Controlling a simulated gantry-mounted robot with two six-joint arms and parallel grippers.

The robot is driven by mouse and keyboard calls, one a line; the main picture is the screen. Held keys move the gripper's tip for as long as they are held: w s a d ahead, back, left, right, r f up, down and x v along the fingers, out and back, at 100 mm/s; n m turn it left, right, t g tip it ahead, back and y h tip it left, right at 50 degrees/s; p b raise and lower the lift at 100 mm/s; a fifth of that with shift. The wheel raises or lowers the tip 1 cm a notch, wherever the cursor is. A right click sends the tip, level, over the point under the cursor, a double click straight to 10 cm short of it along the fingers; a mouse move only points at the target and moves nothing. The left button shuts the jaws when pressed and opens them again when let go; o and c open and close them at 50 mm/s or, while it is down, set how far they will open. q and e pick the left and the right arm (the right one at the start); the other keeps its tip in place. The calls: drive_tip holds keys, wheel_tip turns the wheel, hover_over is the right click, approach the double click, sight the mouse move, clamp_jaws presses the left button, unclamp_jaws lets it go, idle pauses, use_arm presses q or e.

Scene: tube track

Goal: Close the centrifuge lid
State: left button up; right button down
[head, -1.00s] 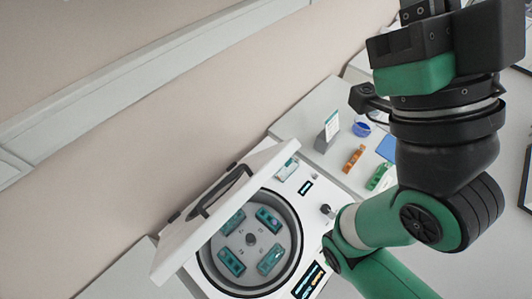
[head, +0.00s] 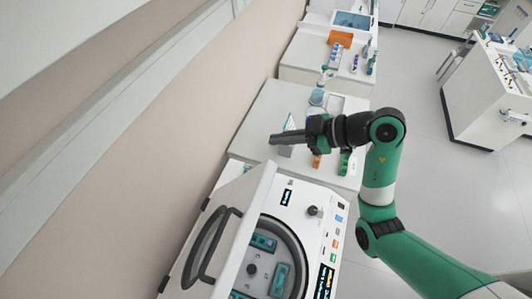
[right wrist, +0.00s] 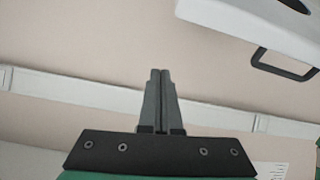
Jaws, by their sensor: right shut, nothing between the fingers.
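The white centrifuge (head: 305,205) stands at the bottom middle of the head view. Its lid (head: 232,245) is raised and tilted toward the wall, with a dark handle (head: 208,250) on its outer face. The open bowl shows a rotor with teal tube holders (head: 279,279); part is cut off by the frame. My right gripper (head: 273,139) is shut and empty, above and beyond the lid's far end, apart from it. In the right wrist view the shut fingers (right wrist: 160,78) point at the wall. The lid's edge (right wrist: 250,28) and handle (right wrist: 285,66) show at upper right. My left gripper is not in view.
Behind the centrifuge, a bench (head: 260,115) carries an orange rack (head: 317,161), a green rack (head: 344,162) and a pale stand (head: 289,123) near my right gripper. The wall (head: 160,110) runs along the left. Open floor (head: 420,150) lies to the right.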

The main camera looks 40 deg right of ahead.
drive_tip(key=w+f, duration=0.1)
drive_tip(key=f, duration=0.2)
drive_tip(key=w+f+m+g, duration=0.1)
drive_tip(key=f, duration=0.3)
drive_tip(key=w+f+m+h, duration=0.1)
drive_tip(key=f, duration=0.3)
drive_tip(key=shift+w+a+f, duration=0.1)
drive_tip(key=shift+w, duration=0.1)
drive_tip(key=shift+s+d+f, duration=0.2)
drive_tip(key=shift+s+f, duration=0.15)
drive_tip(key=shift+s, duration=0.1)
